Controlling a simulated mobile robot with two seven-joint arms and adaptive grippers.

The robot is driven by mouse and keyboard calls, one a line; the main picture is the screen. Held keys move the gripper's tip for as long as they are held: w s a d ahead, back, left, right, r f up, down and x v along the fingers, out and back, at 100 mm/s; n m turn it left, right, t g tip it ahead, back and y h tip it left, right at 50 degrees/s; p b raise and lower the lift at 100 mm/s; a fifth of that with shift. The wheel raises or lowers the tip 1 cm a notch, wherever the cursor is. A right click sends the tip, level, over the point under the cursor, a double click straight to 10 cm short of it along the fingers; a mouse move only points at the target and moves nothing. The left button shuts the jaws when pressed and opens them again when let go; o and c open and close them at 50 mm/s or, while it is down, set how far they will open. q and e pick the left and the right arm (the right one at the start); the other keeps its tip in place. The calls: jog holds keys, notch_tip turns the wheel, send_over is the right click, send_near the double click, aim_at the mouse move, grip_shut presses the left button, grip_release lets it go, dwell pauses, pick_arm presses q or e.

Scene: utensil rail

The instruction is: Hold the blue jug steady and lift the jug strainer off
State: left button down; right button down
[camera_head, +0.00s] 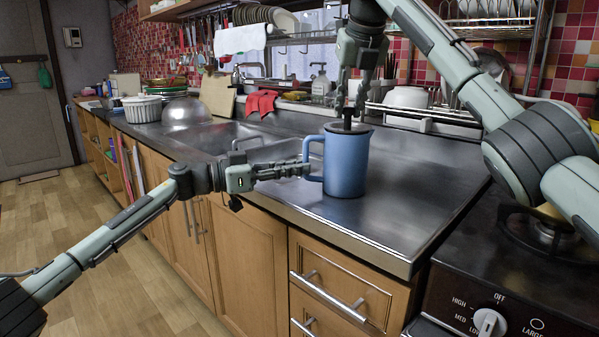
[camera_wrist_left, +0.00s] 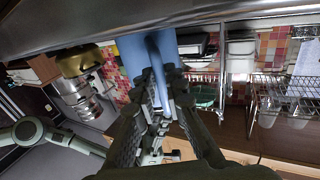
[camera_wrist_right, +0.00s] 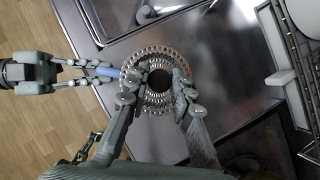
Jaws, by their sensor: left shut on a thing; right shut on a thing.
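The blue jug (camera_head: 346,170) stands upright on the steel counter, with its handle (camera_head: 309,165) toward the left. My left gripper (camera_head: 300,168) is shut on the handle from the left; the left wrist view shows the fingers meeting at the blue handle (camera_wrist_left: 157,62). The jug strainer (camera_head: 349,127) lies across the jug's mouth. From above, in the right wrist view, the strainer (camera_wrist_right: 145,62) is a round metal plate with rings of holes and a dark knob (camera_wrist_right: 159,80). My right gripper (camera_head: 349,106) points down and is shut on the knob. The inside of the jug is hidden.
The sink (camera_head: 215,137) lies left of the jug, with a red cloth (camera_head: 261,103) behind it. A dish rack (camera_head: 420,112) with bowls stands behind to the right. A stove (camera_head: 500,285) is at the front right. Bare counter (camera_head: 410,190) lies right of the jug.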

jog(key=shift+r, duration=0.35)
jog(key=c, duration=1.2)
grip_release()
jog(key=v, duration=1.2)
jog(key=shift+c, duration=1)
jog(key=shift+w, duration=0.1)
